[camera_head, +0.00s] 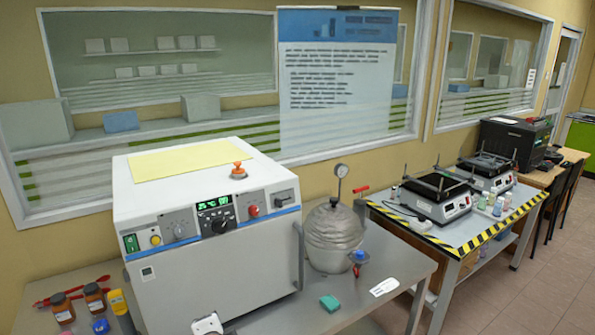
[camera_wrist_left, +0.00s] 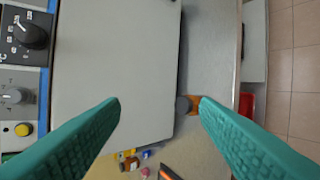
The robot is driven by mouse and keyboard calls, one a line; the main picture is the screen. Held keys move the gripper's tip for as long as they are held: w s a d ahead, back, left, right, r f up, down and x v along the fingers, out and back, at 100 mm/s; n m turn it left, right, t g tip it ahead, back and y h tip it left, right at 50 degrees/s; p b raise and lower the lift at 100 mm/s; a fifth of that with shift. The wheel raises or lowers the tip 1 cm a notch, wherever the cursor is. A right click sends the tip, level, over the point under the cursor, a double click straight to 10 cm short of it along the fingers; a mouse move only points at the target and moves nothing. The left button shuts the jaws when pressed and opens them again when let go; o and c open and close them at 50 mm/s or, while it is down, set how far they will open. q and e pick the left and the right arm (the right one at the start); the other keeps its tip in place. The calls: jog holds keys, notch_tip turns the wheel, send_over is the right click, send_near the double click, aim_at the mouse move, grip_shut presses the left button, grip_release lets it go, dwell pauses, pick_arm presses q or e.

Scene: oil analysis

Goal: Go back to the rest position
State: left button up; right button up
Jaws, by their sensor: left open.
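My left gripper (camera_wrist_left: 160,101) shows in the left wrist view as two teal fingers spread wide apart. It is open, with nothing held between the fingertips. It hangs in front of the grey-white door (camera_wrist_left: 110,60) of the box-shaped lab oven, with the oven's knobs at the left edge of that view. In the head view the white oven (camera_head: 210,240) stands on the table at the lower left. My right gripper is in neither view.
A silver pressure vessel (camera_head: 333,238) stands right of the oven, with a teal block (camera_head: 330,303) on the table in front. Brown bottles (camera_head: 62,308) stand at the oven's left. A striped-edge table (camera_head: 455,240) with hotplates (camera_head: 437,195) is further right. Tiled floor (camera_head: 535,290) is open at right.

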pick_arm(q)
jog(key=s+a+f+n+g+h, duration=0.1)
jog(key=s+f+n+g, duration=0.15)
jog(key=s, duration=0.75)
jog(key=s+f+n+g+h, duration=0.1)
jog(key=s+f+n+g, duration=0.2)
jog(key=s, duration=0.6)
jog(key=s+a+f+n+g+h, duration=0.1)
jog(key=s+f+n, duration=0.25)
jog(key=s, duration=0.65)
notch_tip(320, 180, down, 32)
jog(key=s+g+b, duration=0.2)
jog(key=b, duration=0.4)
jog(key=s+a+f+b, duration=0.1)
jog(key=s+f+b, duration=0.1)
jog(key=s+f, duration=0.6)
jog(key=s+a+f+b, duration=0.1)
jog(key=s+f+b, duration=0.2)
jog(key=s+f, duration=0.5)
notch_tip(320, 180, down, 5)
jog(key=shift+a+f+g, duration=0.2)
jog(key=shift+g, duration=0.25)
